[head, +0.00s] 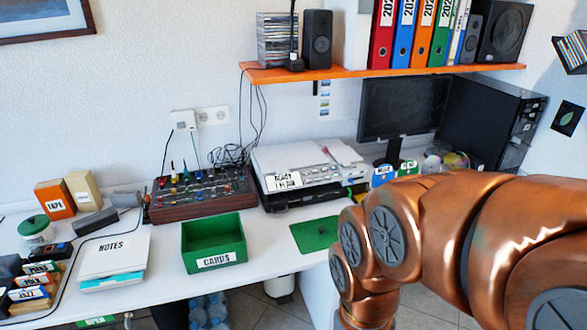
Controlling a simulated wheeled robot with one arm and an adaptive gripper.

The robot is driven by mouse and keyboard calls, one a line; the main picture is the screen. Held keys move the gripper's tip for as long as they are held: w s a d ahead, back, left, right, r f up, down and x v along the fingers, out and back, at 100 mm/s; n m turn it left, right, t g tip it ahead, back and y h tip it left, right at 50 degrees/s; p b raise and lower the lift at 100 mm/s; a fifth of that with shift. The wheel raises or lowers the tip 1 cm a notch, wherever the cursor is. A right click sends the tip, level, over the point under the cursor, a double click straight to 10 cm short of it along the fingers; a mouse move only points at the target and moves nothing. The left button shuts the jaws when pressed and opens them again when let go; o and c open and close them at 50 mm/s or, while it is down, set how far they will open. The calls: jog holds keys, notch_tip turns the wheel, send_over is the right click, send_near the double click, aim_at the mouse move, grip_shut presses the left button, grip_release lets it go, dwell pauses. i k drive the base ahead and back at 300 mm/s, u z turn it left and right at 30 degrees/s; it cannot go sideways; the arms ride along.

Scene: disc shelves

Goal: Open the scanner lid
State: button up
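The scanner (305,170) is a white and grey printer-scanner on the white desk, right of the picture's middle. Its pale lid (290,154) lies flat on top and looks shut. A label with dark letters is on its front. My copper-coloured arm fills the lower right of the head view, in front of and to the right of the scanner. My gripper is not in view; the arm's far end runs out at the bottom edge.
A green CARDS box (213,243) and a green mat (315,233) lie before the scanner. A mixer with knobs (200,192) stands left of it, a monitor (403,105) behind right. An orange shelf (385,72) with binders and speakers hangs above.

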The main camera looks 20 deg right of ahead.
aim_at(279, 159)
jog(key=u, duration=0.4)
jog(key=k, duration=0.45)
jog(key=u, duration=1.05)
jog(key=i, duration=0.85)
jog(key=z, duration=0.95)
jog(key=i, duration=0.3)
jog(key=z, duration=0.35)
